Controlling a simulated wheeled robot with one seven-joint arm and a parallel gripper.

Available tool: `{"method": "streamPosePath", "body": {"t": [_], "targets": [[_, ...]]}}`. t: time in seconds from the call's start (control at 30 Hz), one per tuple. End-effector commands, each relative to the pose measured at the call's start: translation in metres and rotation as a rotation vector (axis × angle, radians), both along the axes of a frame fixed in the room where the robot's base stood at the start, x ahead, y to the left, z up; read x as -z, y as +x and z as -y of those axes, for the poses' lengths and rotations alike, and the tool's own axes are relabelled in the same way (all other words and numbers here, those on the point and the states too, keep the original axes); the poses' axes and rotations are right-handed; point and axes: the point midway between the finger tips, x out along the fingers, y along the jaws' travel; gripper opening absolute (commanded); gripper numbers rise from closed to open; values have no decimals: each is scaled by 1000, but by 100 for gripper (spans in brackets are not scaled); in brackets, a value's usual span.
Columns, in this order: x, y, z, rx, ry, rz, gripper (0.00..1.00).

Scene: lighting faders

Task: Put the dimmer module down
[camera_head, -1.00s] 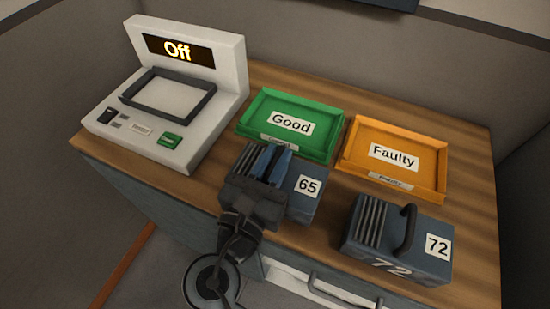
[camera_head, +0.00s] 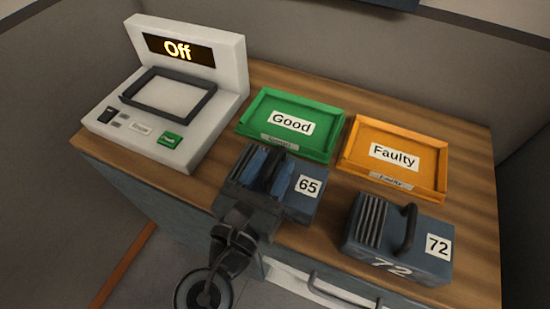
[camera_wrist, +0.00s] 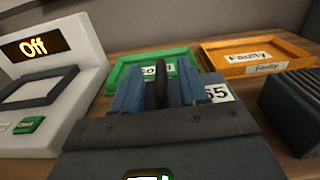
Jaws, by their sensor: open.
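The dimmer module labelled 65 (camera_head: 308,197) is dark blue-grey and rests on the wooden bench in front of the green Good tray (camera_head: 323,149). My gripper (camera_head: 265,170) is at its left part, with blue fingers open on either side of the module's dark handle. In the wrist view the handle (camera_wrist: 160,88) stands between the two spread fingers, with a gap on each side. The 65 label (camera_wrist: 219,93) is partly hidden behind the right finger. My gripper hides the module's left part.
Another module, 72 (camera_head: 435,268), stands to the right near the bench's front edge. An orange Faulty tray (camera_head: 440,152) lies behind it. A white tester (camera_head: 232,75) reading "Off" stands at the left, its framed bay empty. Bare wood (camera_head: 470,180) shows at the right.

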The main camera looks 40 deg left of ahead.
Motion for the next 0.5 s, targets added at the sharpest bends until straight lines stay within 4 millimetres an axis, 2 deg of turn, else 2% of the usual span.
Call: {"method": "streamPosePath", "body": {"t": [0.3,0.5], "targets": [[1,-64,16,-2,1,-1,43],[1,-89,22,-1,1,-1,43]]}}
